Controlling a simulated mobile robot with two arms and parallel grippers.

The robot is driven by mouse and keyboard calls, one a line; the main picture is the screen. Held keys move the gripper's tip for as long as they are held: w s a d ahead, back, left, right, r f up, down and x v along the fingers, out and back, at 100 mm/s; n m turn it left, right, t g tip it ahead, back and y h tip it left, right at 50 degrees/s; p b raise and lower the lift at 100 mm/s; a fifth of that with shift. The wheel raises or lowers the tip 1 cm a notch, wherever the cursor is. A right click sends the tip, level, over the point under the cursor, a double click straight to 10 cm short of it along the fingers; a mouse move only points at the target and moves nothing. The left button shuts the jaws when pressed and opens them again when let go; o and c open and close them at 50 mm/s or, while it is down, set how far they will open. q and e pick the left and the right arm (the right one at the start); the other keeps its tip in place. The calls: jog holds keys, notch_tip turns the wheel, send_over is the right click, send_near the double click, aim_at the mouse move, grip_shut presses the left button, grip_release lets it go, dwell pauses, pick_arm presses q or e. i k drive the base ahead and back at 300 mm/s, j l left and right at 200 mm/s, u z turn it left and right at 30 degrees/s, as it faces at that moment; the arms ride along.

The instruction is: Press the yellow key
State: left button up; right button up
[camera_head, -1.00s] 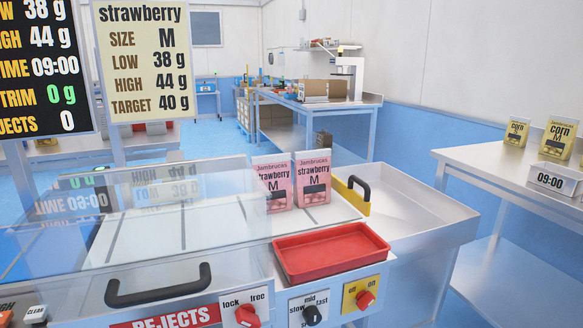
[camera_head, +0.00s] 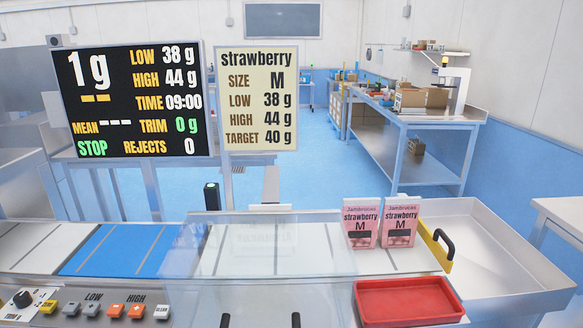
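The yellow key (camera_head: 47,306) is a small button on the grey control panel at the lower left, just right of a black knob (camera_head: 22,299). Its lettering is too small to read surely. The black display (camera_head: 133,104) above shows 1 g, STOP, TRIM 0 g and REJECTS 0. Neither of my grippers is in view.
A clear cover (camera_head: 270,280) spans the conveyor's middle. Two pink strawberry pouches (camera_head: 401,222) stand behind the red tray (camera_head: 408,300). A cream strawberry sign (camera_head: 257,98) stands beside the display. A metal bin (camera_head: 500,250) is at the right. The space above the keys looks clear.

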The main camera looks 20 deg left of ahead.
aim_at(49, 306)
jog(key=u, duration=1.85)
